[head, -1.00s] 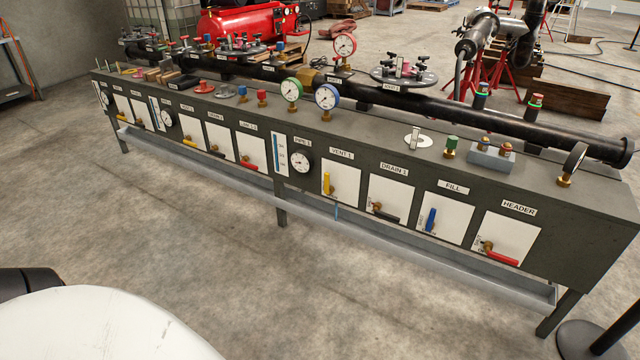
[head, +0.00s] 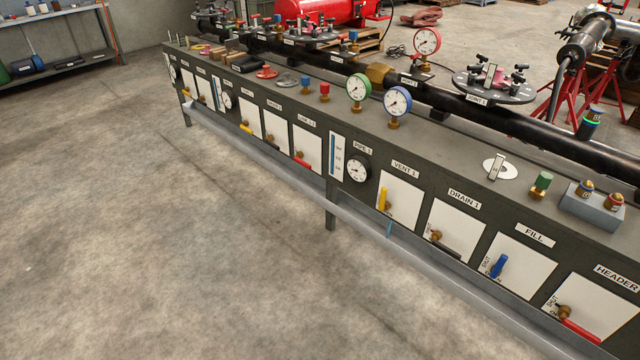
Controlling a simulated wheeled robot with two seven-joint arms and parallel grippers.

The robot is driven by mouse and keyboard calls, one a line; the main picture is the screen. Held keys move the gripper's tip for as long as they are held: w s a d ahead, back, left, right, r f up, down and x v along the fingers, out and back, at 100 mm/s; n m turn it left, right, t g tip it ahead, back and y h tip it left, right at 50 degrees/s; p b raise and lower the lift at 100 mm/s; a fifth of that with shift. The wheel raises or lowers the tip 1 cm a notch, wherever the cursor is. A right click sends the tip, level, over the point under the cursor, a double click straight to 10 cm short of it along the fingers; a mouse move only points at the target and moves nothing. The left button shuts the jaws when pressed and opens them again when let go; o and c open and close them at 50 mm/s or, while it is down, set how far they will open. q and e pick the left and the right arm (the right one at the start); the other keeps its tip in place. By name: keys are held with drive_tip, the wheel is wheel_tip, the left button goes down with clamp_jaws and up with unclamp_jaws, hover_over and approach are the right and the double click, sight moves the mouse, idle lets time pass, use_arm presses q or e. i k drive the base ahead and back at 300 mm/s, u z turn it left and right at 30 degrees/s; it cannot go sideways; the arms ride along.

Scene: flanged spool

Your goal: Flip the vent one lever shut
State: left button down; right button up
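The VENT 1 lever (head: 383,199) is a yellow handle that stands upright on its brass valve, on a white plate (head: 404,198) in the bench's front face. The VENT 1 label (head: 404,169) is just above the plate. The small markings at the valve are too small to read. Neither of my grippers is in view.
To its right are the DRAIN 1 lever (head: 455,249), the upright blue FILL lever (head: 498,266) and the red HEADER lever (head: 581,330). A PIPE 1 gauge (head: 357,168) is to its left. A grey trough (head: 345,212) runs below. The floor in front (head: 180,260) is clear.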

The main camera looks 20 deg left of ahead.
sight(384, 205)
drive_tip(key=u, duration=0.2)
drive_tip(key=i, duration=0.9)
drive_tip(key=z, duration=0.65)
drive_tip(key=i, duration=0.4)
drive_tip(key=z, duration=0.3)
